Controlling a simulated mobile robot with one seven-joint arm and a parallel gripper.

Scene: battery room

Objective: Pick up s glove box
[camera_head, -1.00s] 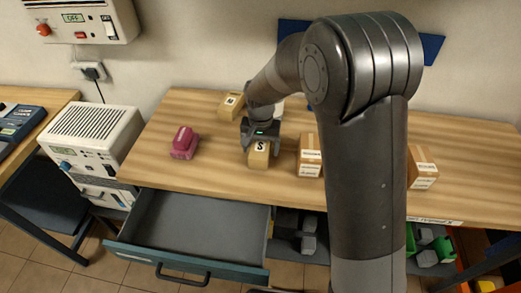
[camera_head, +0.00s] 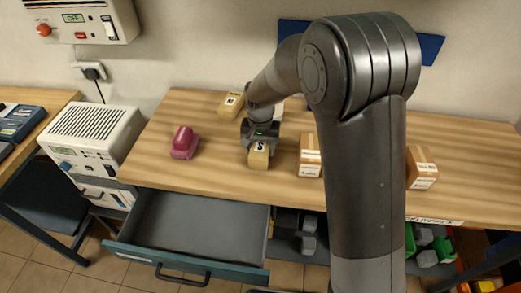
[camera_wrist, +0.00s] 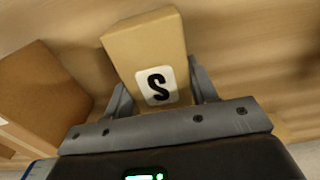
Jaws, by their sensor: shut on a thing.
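The S glove box (camera_head: 259,158) is a small tan carton with a black S on a white label. It sits at the middle of the wooden bench top, near its front edge. My gripper (camera_head: 261,141) is over it from behind. In the wrist view the S glove box (camera_wrist: 150,58) stands between the two fingers of my gripper (camera_wrist: 162,92), which are shut on its sides. Whether its underside touches the bench cannot be told.
A taped carton (camera_head: 309,157) stands close right of the gripper; another carton (camera_head: 421,168) is farther right. A tan box (camera_head: 230,104) lies behind left, a magenta object (camera_head: 185,143) at left. An open empty drawer (camera_head: 196,228) juts out below the bench (camera_head: 340,204).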

